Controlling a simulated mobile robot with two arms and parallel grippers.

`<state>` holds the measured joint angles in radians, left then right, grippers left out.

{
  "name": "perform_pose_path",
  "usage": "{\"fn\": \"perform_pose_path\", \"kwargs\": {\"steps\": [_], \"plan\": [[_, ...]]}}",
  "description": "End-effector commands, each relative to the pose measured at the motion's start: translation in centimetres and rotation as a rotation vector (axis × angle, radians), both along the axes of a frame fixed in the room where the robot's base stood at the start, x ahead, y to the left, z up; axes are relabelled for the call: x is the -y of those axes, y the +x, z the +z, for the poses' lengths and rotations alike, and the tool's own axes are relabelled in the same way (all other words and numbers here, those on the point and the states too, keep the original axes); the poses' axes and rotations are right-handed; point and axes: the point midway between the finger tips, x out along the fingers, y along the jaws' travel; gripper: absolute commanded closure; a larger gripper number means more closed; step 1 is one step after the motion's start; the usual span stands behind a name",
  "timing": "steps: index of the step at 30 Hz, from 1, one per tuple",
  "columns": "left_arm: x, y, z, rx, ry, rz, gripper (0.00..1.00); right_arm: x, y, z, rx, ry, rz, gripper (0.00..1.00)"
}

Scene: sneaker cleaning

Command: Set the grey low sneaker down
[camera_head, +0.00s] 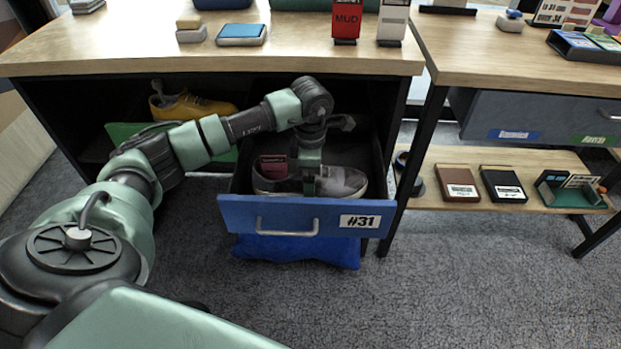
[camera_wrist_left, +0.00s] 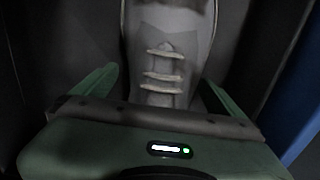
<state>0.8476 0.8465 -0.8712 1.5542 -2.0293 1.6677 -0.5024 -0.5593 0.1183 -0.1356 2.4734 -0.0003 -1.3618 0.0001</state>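The grey low sneaker (camera_head: 342,182) lies in the open blue-fronted drawer marked #31 (camera_head: 245,215). My left gripper (camera_head: 309,184) points down into the drawer over the middle of the sneaker. In the left wrist view, the sneaker's pale laces (camera_wrist_left: 163,75) lie between the two green fingers of my left gripper (camera_wrist_left: 160,78). The fingers stand wide apart along the sneaker's sides; whether they press on it I cannot tell. The sneaker's sole and its contact with the drawer floor are hidden. My right gripper is not in view.
A yellow shoe (camera_head: 190,106) sits in the left compartment. A blue cloth-like thing (camera_head: 297,250) shows below the drawer. Boxes stand on the right shelf.

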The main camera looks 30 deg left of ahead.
Motion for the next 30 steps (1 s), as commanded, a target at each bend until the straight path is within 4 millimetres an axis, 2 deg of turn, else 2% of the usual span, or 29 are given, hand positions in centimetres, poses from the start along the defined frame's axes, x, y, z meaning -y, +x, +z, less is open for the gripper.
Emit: {"fn": "perform_pose_path", "kwargs": {"steps": [4,8,12,18,21,25,30], "plan": [[0.0,0.0,0.6,0.001,0.0,0.0,0.0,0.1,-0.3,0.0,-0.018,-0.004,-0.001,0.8],[0.0,0.1,2.4,0.003,0.001,0.0,0.0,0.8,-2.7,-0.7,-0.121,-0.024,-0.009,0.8],[0.0,0.1,5.6,0.005,0.001,-0.001,0.0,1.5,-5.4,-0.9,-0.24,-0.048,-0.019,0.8],[0.0,0.1,9.6,0.004,0.0,0.001,0.0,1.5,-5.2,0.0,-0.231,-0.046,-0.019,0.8],[0.0,0.1,11.0,0.002,0.0,0.0,0.0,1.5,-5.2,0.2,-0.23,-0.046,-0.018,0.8],[0.0,0.0,11.9,0.001,0.001,0.0,0.0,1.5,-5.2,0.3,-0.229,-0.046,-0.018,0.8],[0.0,0.0,12.1,0.0,0.0,0.0,0.0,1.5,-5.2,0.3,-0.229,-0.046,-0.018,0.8]]}}
